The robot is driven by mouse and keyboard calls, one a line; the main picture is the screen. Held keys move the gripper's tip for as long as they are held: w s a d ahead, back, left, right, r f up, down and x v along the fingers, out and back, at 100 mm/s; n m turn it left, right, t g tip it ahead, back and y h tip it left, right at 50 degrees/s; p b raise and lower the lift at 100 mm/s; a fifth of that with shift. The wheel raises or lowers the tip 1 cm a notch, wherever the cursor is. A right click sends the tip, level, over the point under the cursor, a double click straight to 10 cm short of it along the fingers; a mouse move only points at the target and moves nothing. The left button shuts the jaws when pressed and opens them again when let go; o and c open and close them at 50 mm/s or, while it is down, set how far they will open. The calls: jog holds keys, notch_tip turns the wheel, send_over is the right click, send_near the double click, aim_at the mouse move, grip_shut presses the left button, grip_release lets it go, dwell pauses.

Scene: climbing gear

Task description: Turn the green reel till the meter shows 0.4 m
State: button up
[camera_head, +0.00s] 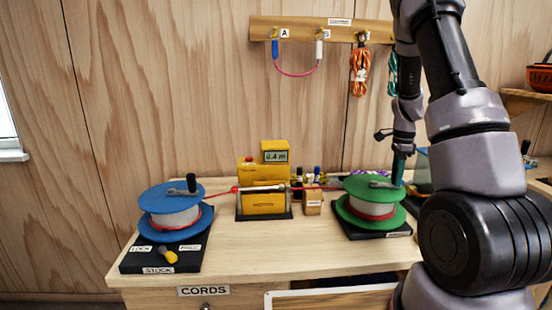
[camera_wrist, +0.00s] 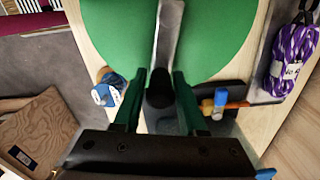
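The green reel (camera_head: 355,187) stands on a black base at the right of the bench, with red cord on its white drum. In the wrist view its green top (camera_wrist: 225,35) fills the upper part, crossed by a grey crank arm (camera_wrist: 170,30). My gripper (camera_wrist: 160,88) points down over the reel's right side, its dark green fingers on either side of the black crank knob (camera_wrist: 160,95). They appear shut on it; the exact contact is hard to see. The yellow meter (camera_head: 274,145) displays 0.4 m. In the head view the gripper hides the knob.
A blue reel (camera_head: 172,195) with its own crank stands at the left, and red cord runs from it through the yellow counter (camera_head: 263,200) to the green reel. Cords hang from a wall rail (camera_head: 300,30).

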jog(key=shift+o, duration=1.3)
notch_tip(320, 180, up, 11)
jog(key=shift+f, duration=0.2)
jog(key=s+a+r+n+t+y, duration=0.2)
jog(key=s+a+r+n+t, duration=0.2)
jog(key=s+a+r+n, duration=0.65)
jog(key=s+a+r+n+t, duration=0.1)
jog(key=s+a+r+n, duration=0.1)
jog(key=s, duration=0.5)
jog(key=s+a+r+n+t, duration=0.2)
jog(key=s+a+r+n, duration=0.1)
jog(key=s+a+r, duration=0.2)
jog(key=shift+s+a+r, duration=0.25)
jog(key=shift+s+a, duration=0.85)
jog(key=shift+s, duration=0.15)
